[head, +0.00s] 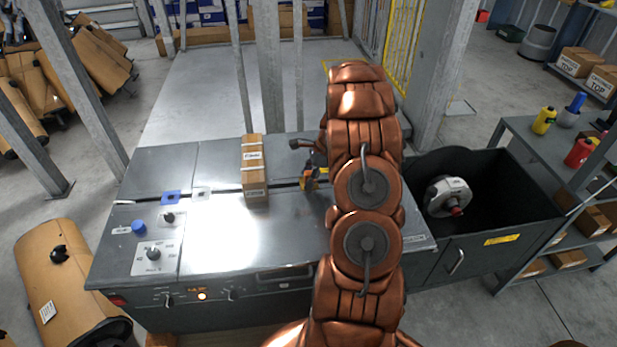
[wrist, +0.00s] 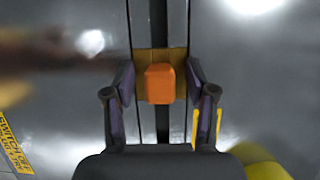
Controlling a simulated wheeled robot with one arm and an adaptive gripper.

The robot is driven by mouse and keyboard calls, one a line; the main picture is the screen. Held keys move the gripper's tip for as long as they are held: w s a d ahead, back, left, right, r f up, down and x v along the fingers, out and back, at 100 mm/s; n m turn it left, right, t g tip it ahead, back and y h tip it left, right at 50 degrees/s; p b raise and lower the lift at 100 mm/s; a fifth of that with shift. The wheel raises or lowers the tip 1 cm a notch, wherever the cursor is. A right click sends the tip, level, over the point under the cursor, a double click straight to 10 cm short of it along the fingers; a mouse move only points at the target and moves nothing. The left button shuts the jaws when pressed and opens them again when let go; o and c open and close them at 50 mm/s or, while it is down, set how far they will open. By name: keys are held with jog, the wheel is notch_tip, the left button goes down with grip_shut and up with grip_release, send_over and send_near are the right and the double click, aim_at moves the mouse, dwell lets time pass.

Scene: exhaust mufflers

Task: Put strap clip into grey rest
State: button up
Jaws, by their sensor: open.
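The strap clip, which I take to be the orange block on a tan base, (wrist: 160,84) lies over the dark slot in the metal top, in the middle of the wrist view. My gripper (wrist: 160,76) is open, with one dark finger on each side of the clip; I cannot tell whether they touch it. In the head view a small orange and black shape (head: 310,175) shows left of my copper arm, which hides most of the gripper. The grey rest seems to be the small light grey square (head: 201,194) on the bench top, right of a blue square (head: 170,198).
A tall carton (head: 254,168) stands on the bench (head: 225,235) between the grey square and my arm. Knobs and a blue button (head: 138,227) are at the left front. A black bin (head: 500,205) holding a round metal part is at the right.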

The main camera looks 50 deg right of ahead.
aim_at(306, 172)
grip_shut()
dwell(0.5)
jog(key=shift+r, duration=0.1)
jog(key=shift+w+d+r+b, duration=0.1)
jog(key=shift+r+b, duration=0.45)
jog(key=shift+r, duration=1.15)
jog(key=s+a+b, duration=0.1)
jog(key=s+a, duration=0.2)
jog(key=s+a+r, duration=0.1)
jog(key=s+a, duration=0.3)
jog(key=s+a+b, duration=0.1)
jog(key=s+a, duration=0.3)
jog(key=shift+s+a+r+b, duration=0.2)
jog(key=shift+r+b, duration=0.1)
jog(key=shift+b, duration=0.05)
